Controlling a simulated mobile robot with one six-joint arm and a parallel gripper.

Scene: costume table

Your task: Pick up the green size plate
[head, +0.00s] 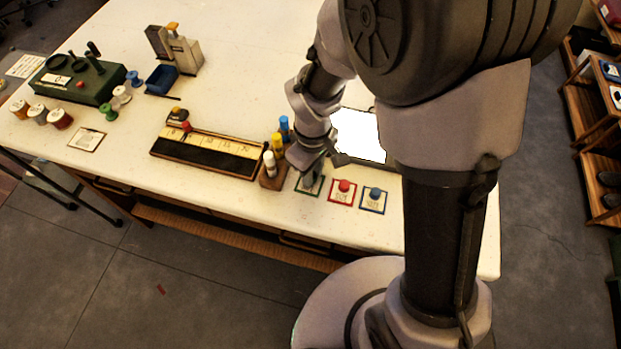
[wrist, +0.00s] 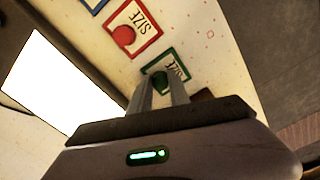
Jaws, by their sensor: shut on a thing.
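The green size plate (head: 309,188) is a small card with a green border near the table's front edge, left of the red one in the head view. It also shows in the wrist view (wrist: 181,70), with a green knob (wrist: 159,79) on it. My gripper (head: 312,178) is over this plate, and in the wrist view its two fingers (wrist: 161,82) reach to the knob and are shut on it. The fingers hide part of the knob and plate. I cannot tell whether the plate is lifted off the table.
A red size plate (head: 342,191) and a blue size plate (head: 373,200) lie to the right. A marker holder (head: 272,180) stands close on the left, with a bright white panel (head: 360,134) behind. A long ruled tray (head: 207,154) lies further left.

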